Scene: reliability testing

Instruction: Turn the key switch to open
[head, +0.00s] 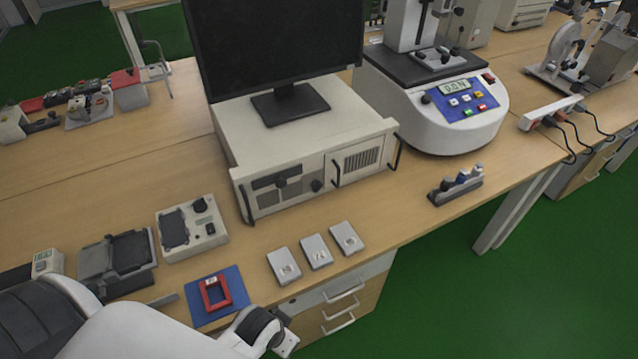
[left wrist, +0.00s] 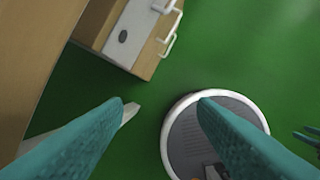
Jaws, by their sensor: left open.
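Three small light grey plates, a left one (head: 283,266), a middle one (head: 316,251) and a right one (head: 347,238), lie in a row near the desk's front edge. Each has a small round or marked detail, too small to identify as a key switch. A grey control box (head: 192,228) with a black knob stands further left. My left arm enters at the lower left of the head view. In the left wrist view my left gripper (left wrist: 162,104) is open and empty, its teal fingers apart over green floor. Dark teal prongs (left wrist: 307,139) at the right edge may be my right gripper.
A beige computer case (head: 300,165) carries a monitor behind the plates. A white test machine (head: 440,110) stands to the right. Drawers (left wrist: 140,40) sit below the desk edge.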

